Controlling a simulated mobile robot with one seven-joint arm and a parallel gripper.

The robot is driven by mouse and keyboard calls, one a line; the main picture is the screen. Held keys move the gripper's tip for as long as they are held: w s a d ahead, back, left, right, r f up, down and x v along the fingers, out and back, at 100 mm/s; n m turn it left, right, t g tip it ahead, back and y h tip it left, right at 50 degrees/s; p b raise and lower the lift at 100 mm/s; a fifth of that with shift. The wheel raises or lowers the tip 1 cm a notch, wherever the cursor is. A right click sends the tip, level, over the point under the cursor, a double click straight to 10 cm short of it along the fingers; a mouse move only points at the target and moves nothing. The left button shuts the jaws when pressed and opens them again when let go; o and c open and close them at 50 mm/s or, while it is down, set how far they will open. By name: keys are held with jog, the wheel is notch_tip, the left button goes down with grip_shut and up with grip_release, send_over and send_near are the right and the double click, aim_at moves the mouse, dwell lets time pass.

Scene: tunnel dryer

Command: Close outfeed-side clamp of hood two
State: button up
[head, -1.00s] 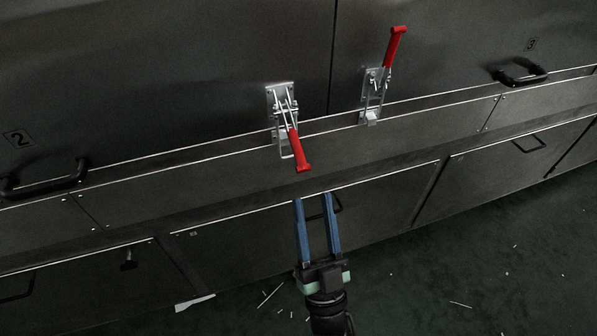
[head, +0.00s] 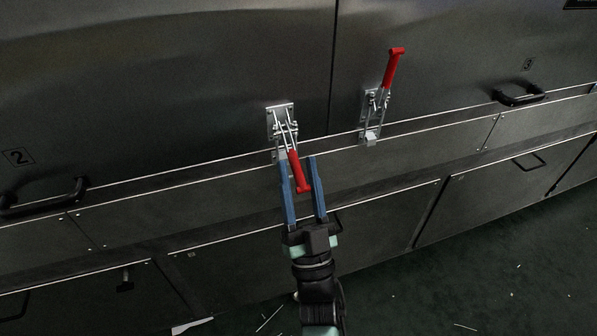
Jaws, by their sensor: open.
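The clamp of hood two (head: 281,122) sits in the head view just left of the seam between the hoods. It is a metal toggle clamp with a red handle (head: 299,172) pointing down. My gripper (head: 298,158) is open, with its blue fingers reaching up from below. In the picture the fingers lie left and right of the red handle. I cannot tell whether they touch it or how far in front of it they are. The clamp's lower end is partly hidden by the left finger.
A second clamp (head: 371,118) right of the seam has its red handle pointing up. Black bar handles are on hood two (head: 45,203) and hood three (head: 520,97). Lower panels (head: 380,225) run below the ledge. Pale scraps lie on the dark green floor (head: 480,270).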

jog(key=shift+w+r, duration=0.1)
jog(key=shift+r, duration=0.05)
jog(key=shift+c, duration=0.3)
grip_shut()
dwell(1.1)
